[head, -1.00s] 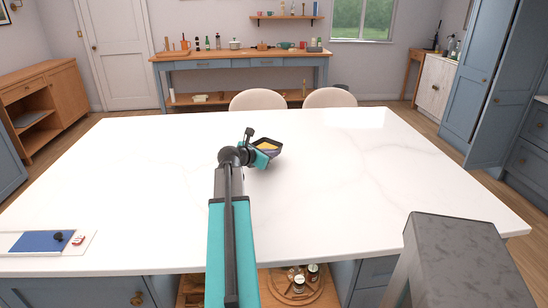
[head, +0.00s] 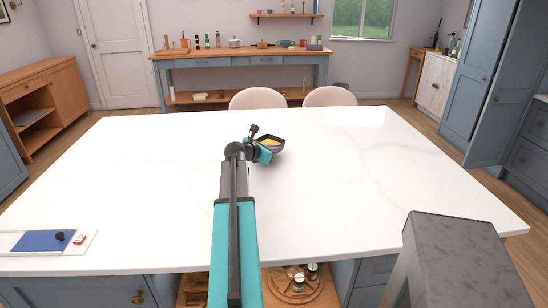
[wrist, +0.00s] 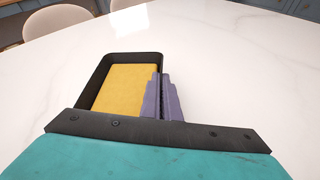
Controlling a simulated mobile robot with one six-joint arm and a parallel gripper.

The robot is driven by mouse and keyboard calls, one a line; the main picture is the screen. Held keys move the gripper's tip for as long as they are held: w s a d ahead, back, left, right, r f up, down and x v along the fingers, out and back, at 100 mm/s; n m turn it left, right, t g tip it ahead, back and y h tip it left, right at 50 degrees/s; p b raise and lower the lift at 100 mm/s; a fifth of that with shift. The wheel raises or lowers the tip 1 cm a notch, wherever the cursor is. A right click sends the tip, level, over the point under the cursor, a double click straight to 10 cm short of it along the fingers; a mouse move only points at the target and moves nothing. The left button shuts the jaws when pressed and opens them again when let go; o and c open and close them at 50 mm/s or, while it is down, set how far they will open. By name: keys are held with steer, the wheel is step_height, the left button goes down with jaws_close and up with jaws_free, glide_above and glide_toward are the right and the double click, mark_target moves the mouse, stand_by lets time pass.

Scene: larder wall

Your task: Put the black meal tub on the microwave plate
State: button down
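The black meal tub (head: 274,149) with yellow food in it is at the far middle of the white island top in the head view. It also shows in the wrist view (wrist: 90,78), close in front of my gripper. My gripper (wrist: 162,98) has its two purple fingers close together at the tub's right wall, with that wall pinched between them. In the head view my gripper (head: 265,152) is at the tub's near left side. The tub looks level. Whether it clears the top is hard to tell. No microwave or microwave plate is in view.
The white island top (head: 350,190) is mostly clear. Two chairs (head: 258,98) stand behind the far edge. Jars on a round wooden tray (head: 300,284) sit below the near edge.

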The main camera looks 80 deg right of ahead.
mark_target(275, 163)
steer(key=shift+f, duration=1.4)
steer(key=shift+f, duration=0.1)
steer(key=c, duration=2)
jaws_free()
steer(key=shift+b+v, duration=0.5)
steer(key=shift+v, duration=5.55)
steer(key=shift+d, duration=0.1)
